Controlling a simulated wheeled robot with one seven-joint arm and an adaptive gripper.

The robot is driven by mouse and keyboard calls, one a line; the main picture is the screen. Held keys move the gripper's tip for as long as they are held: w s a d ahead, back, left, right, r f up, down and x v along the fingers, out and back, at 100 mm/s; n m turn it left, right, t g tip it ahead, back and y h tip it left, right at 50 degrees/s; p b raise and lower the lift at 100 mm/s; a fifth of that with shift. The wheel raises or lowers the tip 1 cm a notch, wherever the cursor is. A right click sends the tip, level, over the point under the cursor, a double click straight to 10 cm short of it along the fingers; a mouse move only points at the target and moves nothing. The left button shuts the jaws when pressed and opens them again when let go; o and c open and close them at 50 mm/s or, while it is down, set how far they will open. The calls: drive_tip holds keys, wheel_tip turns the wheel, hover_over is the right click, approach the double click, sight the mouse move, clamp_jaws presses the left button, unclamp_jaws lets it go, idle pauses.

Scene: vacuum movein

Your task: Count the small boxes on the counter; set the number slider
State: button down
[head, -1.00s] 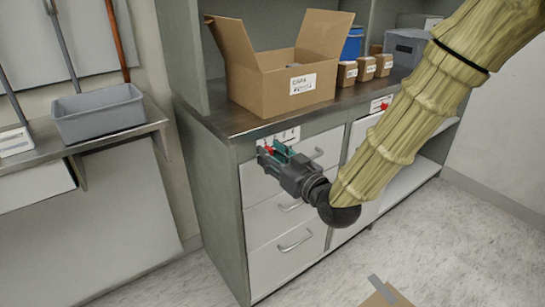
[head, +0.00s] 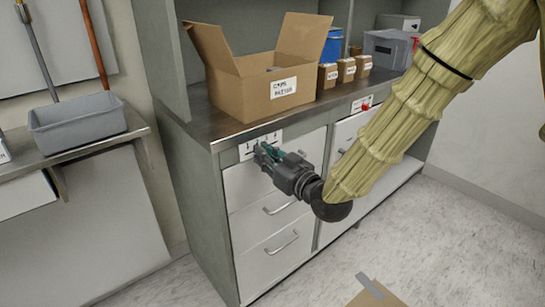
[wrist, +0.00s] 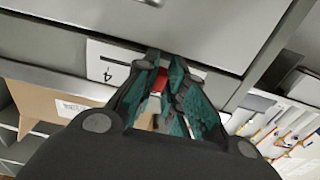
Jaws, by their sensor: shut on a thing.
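The number slider is a white plate (head: 260,146) on the cabinet front below the counter edge. In the wrist view the plate (wrist: 104,68) shows a digit that looks like 4. My gripper (head: 262,156) is at the plate; in the wrist view its teal fingers (wrist: 162,88) are shut on the red slider knob (wrist: 158,80). The fingers hide the other marks. Three small brown boxes with white labels, the left one (head: 327,76), the middle one (head: 346,70) and the right one (head: 364,63), stand in a row on the counter (head: 205,115).
A large open cardboard box (head: 240,98) stands left of the small boxes and may hide things behind it. A blue container (head: 331,46) and a grey bin (head: 390,50) are farther back. Another plate with a red knob (head: 365,106) is to the right.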

drive_tip(key=shift+w+d+p, duration=0.3)
drive_tip(key=shift+w+d, duration=0.65)
drive_tip(key=shift+d, duration=0.2)
drive_tip(key=c, duration=1.5)
unclamp_jaws()
drive_tip(key=v, duration=1.2)
